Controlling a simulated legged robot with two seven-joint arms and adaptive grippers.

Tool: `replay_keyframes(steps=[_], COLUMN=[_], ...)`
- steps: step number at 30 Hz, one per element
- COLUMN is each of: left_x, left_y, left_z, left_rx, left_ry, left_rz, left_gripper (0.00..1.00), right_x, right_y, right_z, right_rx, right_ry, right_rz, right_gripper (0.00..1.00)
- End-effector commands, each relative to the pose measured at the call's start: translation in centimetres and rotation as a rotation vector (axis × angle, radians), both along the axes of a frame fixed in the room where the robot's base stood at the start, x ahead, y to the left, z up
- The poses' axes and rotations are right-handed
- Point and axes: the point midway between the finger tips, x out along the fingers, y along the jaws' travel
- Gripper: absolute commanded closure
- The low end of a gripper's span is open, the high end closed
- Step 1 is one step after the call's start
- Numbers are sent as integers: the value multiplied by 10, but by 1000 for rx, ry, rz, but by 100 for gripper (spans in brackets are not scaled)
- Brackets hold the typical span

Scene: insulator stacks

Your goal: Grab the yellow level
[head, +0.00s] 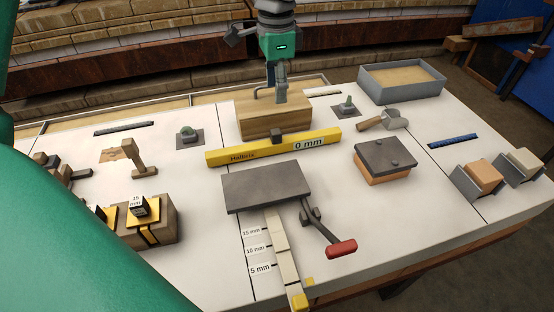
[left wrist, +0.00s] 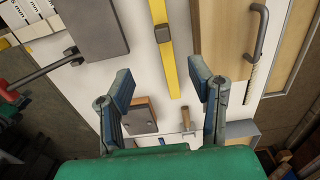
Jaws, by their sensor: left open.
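The yellow level (head: 240,152) lies on the white table top, between the grey slab and the wooden box. It is long, has a small dark knob in its middle and bears a "0 mm" mark. In the left wrist view the level (left wrist: 169,62) runs up and down between the fingertips. My left gripper (head: 281,95) points down and overlaps the wooden box in the head view. In the left wrist view my gripper (left wrist: 161,82) is open and empty, with its fingers apart on either side of the level. My right gripper is not in view.
The wooden box (head: 252,122) with a metal handle stands just behind the level. The grey slab (head: 262,187) lies in front, near a red-handled tool (head: 341,249). A brick under a plate (head: 384,153) and a trowel (head: 393,119) lie to the right. A grey tray (head: 402,89) stands behind.

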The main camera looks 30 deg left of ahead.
Motion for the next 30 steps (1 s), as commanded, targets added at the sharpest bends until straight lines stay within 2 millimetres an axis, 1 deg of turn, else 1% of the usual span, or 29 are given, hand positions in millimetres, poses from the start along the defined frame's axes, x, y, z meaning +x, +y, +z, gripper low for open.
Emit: replay_keyframes(steps=[1, 3, 8, 11, 15, 18, 21, 27, 30], left_x=[0, 0, 0, 0, 0, 0, 0, 1, 1], left_y=[0, 0, -2, -3, -1, 0, 0, 0, 2], left_z=[-18, -25, -36, -52, -81, -99, -110, -119, -131], left_rx=[0, 0, 2, 3, 2, 1, 0, 1, 1], left_ry=[-1, -1, -1, 2, 4, 2, 0, -1, 1], left_rz=[0, 0, 0, -1, -1, 0, 0, 0, 0], left_gripper=[52, 52, 52, 52, 52, 52, 52, 52, 52], right_x=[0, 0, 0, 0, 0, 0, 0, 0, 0], right_y=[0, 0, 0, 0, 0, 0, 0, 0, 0], right_z=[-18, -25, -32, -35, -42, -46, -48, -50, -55], right_rx=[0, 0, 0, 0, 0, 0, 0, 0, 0], right_ry=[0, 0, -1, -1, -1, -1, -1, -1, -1], right_rz=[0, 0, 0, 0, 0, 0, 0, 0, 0], right_gripper=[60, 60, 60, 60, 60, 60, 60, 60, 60])
